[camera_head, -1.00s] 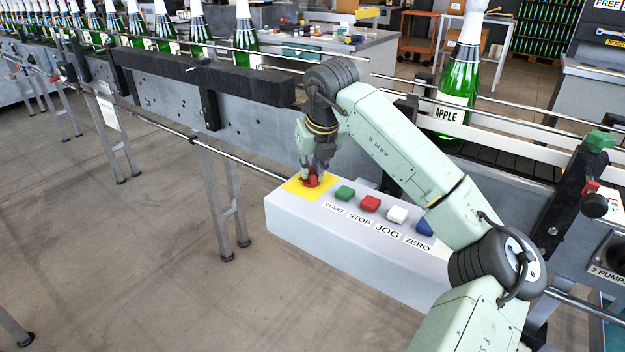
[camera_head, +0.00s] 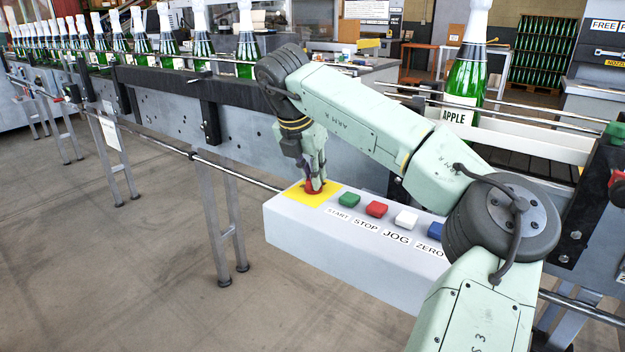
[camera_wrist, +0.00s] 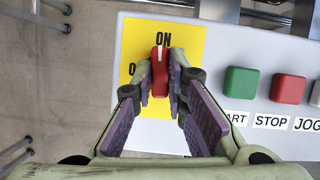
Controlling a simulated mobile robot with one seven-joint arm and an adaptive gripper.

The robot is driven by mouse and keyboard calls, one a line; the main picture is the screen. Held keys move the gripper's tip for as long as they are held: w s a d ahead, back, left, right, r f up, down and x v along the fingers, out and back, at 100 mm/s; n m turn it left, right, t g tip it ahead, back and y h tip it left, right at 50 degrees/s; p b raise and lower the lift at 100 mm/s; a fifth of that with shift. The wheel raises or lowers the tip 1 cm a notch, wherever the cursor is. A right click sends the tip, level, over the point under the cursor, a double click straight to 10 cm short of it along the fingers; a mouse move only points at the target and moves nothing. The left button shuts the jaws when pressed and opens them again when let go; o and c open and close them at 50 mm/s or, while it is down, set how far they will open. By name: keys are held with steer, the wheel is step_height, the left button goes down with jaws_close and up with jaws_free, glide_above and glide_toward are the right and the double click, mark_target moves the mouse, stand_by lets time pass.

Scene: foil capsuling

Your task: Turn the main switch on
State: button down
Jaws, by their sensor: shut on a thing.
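The main switch is a red rotary knob (camera_wrist: 159,72) on a yellow plate (camera_wrist: 190,45) at the left end of a light grey control box (camera_head: 300,232). In the wrist view its white mark lines up with the printed ON at the top; another label to the left is mostly hidden. My gripper (camera_wrist: 160,78) comes down over the knob with one purple-padded finger on each side, shut on it. In the head view my gripper (camera_head: 314,182) hides part of the red knob (camera_head: 313,190) and its plate (camera_head: 326,186).
To the right of the switch sit a green START button (camera_head: 349,200), a red STOP button (camera_head: 376,208), a white JOG button (camera_head: 405,219) and a blue ZERO button (camera_head: 435,230). Behind runs a bottle conveyor (camera_head: 240,130) with a large APPLE bottle (camera_head: 466,80).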

steer(key=shift+m, duration=0.5)
steer(key=c, duration=1.6)
jaws_free()
steer(key=shift+h, duration=0.3)
steer(key=v, duration=1.2)
steer(key=shift+w, duration=0.2)
steer(key=shift+r, duration=0.1)
